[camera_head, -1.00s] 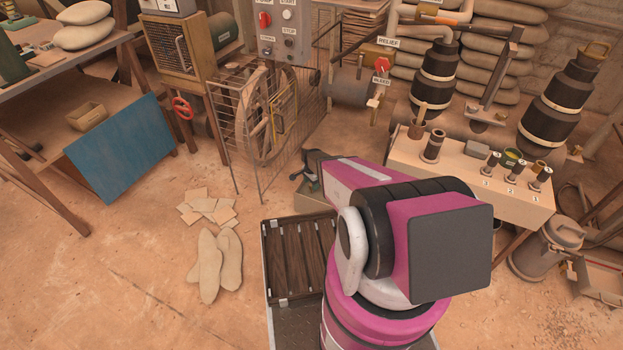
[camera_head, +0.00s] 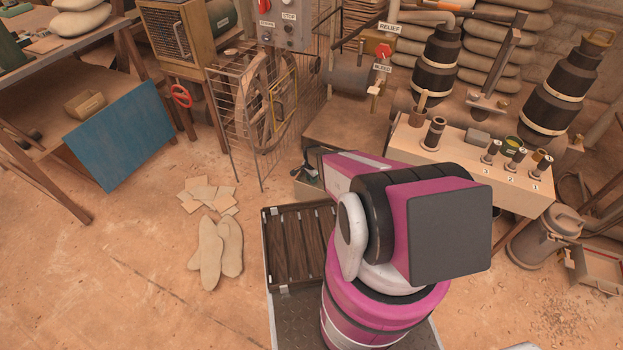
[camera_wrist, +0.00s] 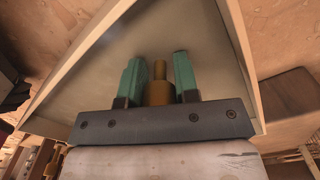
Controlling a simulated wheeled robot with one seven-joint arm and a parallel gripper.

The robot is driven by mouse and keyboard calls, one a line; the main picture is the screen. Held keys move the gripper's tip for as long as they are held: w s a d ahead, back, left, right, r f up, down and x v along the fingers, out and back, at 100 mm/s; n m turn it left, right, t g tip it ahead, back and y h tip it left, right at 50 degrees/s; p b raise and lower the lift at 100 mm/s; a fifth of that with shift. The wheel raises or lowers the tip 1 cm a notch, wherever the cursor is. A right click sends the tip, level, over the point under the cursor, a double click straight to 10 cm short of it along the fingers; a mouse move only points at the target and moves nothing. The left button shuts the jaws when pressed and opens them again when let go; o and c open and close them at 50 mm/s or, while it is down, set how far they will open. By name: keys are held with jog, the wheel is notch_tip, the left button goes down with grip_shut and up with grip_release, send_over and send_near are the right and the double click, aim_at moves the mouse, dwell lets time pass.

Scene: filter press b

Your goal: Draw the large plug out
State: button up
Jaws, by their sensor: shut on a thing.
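In the wrist view, the two teal fingers of my gripper (camera_wrist: 157,82) are closed on a brass plug (camera_wrist: 159,93). Whether the plug is still seated in anything cannot be told.
A bench (camera_head: 415,150) at the right carries several small fittings with number labels. Tall black cylinders (camera_head: 437,65) stand behind it. A wire guard (camera_head: 232,130) encloses a wheel. Pale gloves (camera_head: 215,255) and scattered cards lie on the floor. The left floor is mostly clear.

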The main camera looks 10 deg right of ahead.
jog(key=shift+r, duration=0.2)
jog(key=shift+r, duration=2.6)
jog(key=shift+r, duration=1)
